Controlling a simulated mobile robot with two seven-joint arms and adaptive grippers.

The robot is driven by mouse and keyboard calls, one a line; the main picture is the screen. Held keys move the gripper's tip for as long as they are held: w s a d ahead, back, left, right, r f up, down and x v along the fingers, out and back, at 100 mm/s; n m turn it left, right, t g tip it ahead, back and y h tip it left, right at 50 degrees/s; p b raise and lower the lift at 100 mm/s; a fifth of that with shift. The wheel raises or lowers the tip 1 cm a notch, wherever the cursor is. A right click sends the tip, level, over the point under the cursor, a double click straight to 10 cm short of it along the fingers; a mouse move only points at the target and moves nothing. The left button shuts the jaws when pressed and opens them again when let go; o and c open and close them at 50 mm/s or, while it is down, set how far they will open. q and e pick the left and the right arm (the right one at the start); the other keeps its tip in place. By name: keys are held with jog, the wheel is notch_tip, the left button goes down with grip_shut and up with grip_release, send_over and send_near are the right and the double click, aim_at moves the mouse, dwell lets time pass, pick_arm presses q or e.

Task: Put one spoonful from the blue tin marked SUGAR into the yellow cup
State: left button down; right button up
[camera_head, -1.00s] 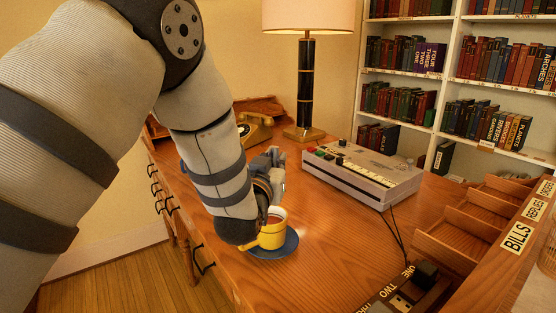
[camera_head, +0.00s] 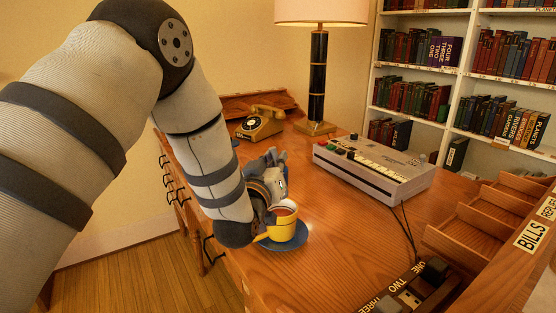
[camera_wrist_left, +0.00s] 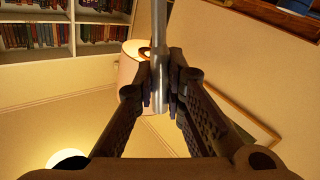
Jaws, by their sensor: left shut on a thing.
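The yellow cup (camera_head: 284,230) stands upright on a blue saucer (camera_head: 292,245) near the desk's front edge, with brown liquid showing inside. My left gripper (camera_head: 279,172) is just behind and above the cup, partly covered by its own arm. In the left wrist view the jaws (camera_wrist_left: 160,98) are shut on a slim silver handle (camera_wrist_left: 159,40), which looks like the spoon. The spoon's bowl is not visible. I see no SUGAR marking; a small blue patch (camera_head: 235,143) shows beside my arm, too hidden to identify. My right gripper is not in view.
A gold telephone (camera_head: 260,122) and a lamp (camera_head: 317,80) stand at the back of the desk. A grey keyed machine (camera_head: 375,170) is to the right, its cable running forward. A wooden tray rack (camera_head: 475,225) is at the right. Bare desk lies right of the cup.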

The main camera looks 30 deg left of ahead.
pick_arm(q)
jog(key=n, duration=0.1)
jog(key=a+n, duration=0.2)
jog(key=shift+s+a+f, duration=0.15)
jog(key=shift+s+f, duration=0.15)
jog(key=shift+s, duration=0.05)
jog(key=n, duration=0.1)
jog(key=a+n, duration=0.1)
jog(key=a+f+n, duration=0.1)
jog(key=shift+s+f+n+t+y, duration=0.1)
jog(key=shift+s+n+t+y, duration=0.2)
jog(key=shift+s, duration=0.05)
jog(key=n, duration=0.1)
jog(key=a+f+n, duration=0.1)
jog(key=n, duration=0.1)
jog(key=shift+s+a+f+n+y, duration=0.25)
jog(key=shift+a+f+n+y, duration=0.05)
jog(key=shift+f+y, duration=0.1)
